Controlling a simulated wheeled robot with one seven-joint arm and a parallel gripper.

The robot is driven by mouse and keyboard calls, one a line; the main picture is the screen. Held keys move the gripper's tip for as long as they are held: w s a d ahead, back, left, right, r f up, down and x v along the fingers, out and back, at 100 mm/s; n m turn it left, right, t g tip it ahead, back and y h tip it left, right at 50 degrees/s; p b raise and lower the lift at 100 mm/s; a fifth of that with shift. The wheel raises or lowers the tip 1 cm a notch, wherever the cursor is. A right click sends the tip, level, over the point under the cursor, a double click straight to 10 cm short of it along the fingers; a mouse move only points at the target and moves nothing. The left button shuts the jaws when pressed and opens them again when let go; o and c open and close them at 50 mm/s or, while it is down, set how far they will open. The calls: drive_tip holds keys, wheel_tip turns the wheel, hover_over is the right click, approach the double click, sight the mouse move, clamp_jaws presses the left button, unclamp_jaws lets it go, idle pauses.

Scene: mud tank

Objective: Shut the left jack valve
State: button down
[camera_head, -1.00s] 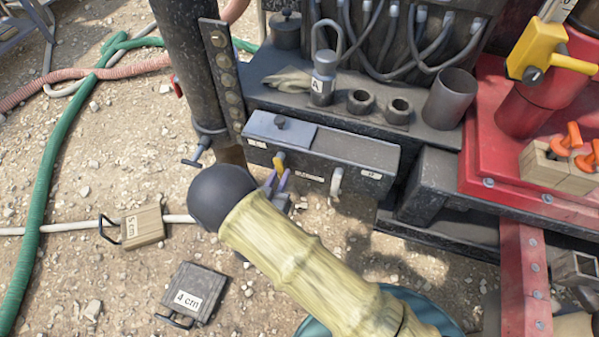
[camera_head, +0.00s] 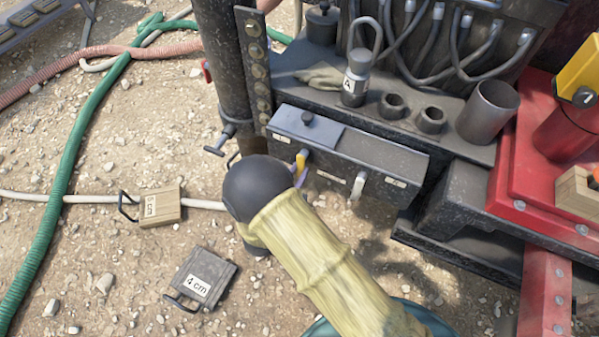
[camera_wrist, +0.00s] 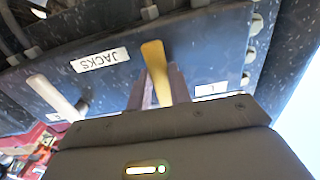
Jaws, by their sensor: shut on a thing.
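The left jack valve has a yellow lever (camera_head: 301,160) on the front of the dark valve box (camera_head: 340,152), near its left label. In the wrist view, which is upside down, the yellow lever (camera_wrist: 154,58) stands out from the panel near the "JACKS" label (camera_wrist: 100,60). My gripper (camera_wrist: 159,86) is shut on this lever, with its purple fingers on either side. In the head view my gripper (camera_head: 299,176) is mostly hidden behind my arm. The other jack lever, white (camera_head: 357,186), hangs at the right of the box and is untouched.
A T-handled post fitting (camera_head: 222,139) sticks out left of the box. A padlock-shaped canister (camera_head: 355,78) and open cups stand on the ledge above. Blocks marked 5 cm (camera_head: 160,206) and 4 cm (camera_head: 203,277) lie on the gravel, with a green hose (camera_head: 72,165) at left.

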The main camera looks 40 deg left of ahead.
drive_tip(key=c, duration=1.3)
unclamp_jaws()
drive_tip(key=shift+s, duration=0.1)
drive_tip(key=p+v, duration=0.1)
drive_tip(key=v, duration=1.6)
drive_tip(key=shift+s, duration=0.15)
